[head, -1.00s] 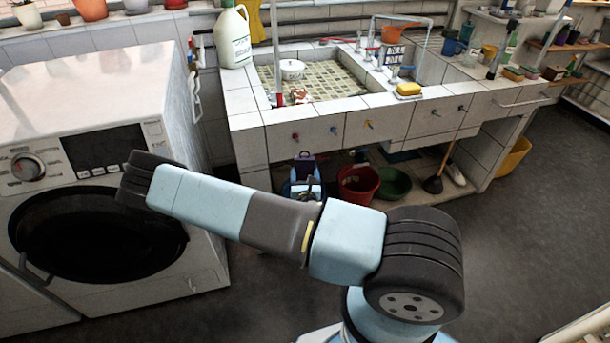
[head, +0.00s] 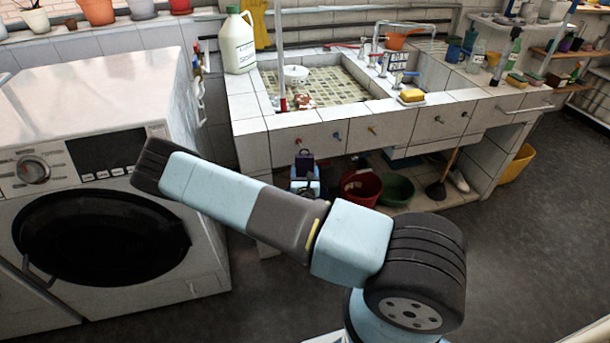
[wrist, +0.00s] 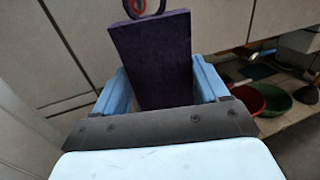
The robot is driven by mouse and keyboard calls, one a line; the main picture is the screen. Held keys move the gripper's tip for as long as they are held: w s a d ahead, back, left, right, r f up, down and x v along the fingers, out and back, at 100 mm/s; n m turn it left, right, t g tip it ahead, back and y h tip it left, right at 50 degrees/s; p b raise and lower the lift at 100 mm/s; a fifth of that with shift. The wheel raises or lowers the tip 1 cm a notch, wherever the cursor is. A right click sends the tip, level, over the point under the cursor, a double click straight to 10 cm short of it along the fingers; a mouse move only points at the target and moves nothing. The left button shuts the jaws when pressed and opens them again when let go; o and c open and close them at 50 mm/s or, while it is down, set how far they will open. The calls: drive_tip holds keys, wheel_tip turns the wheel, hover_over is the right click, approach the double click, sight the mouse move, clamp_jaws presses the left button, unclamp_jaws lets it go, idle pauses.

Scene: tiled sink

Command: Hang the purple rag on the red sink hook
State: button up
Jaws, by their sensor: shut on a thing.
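The purple rag (head: 304,161) is upright in my gripper (head: 306,186), just below the red sink hook (head: 298,142) on the sink's tiled front. In the wrist view, the rag (wrist: 152,62) stands between the two blue fingers of my gripper (wrist: 160,82), which are shut on it. A dark loop (wrist: 131,10) tops the rag, with a red round shape showing inside its opening. I cannot tell whether the loop is around the hook or only in front of it.
Blue (head: 336,136), yellow (head: 373,131) and other coloured hooks line the sink front to the right. Under the sink are a red bucket (head: 361,188) and a green basin (head: 396,190). A washing machine (head: 205,270) stands at left. The floor at right is open.

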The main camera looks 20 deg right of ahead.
drive_tip(key=shift+w+f, duration=0.1)
drive_tip(key=shift+w, duration=1.55)
drive_tip(key=shift+w+f, duration=0.6)
drive_tip(key=shift+w, duration=0.05)
drive_tip(key=shift+f, duration=0.1)
drive_tip(key=o, duration=1.1)
drive_tip(key=shift+s, duration=0.1)
drive_tip(key=v, duration=1.3)
drive_tip(key=shift+s+a, duration=0.15)
drive_tip(key=shift+s, duration=0.1)
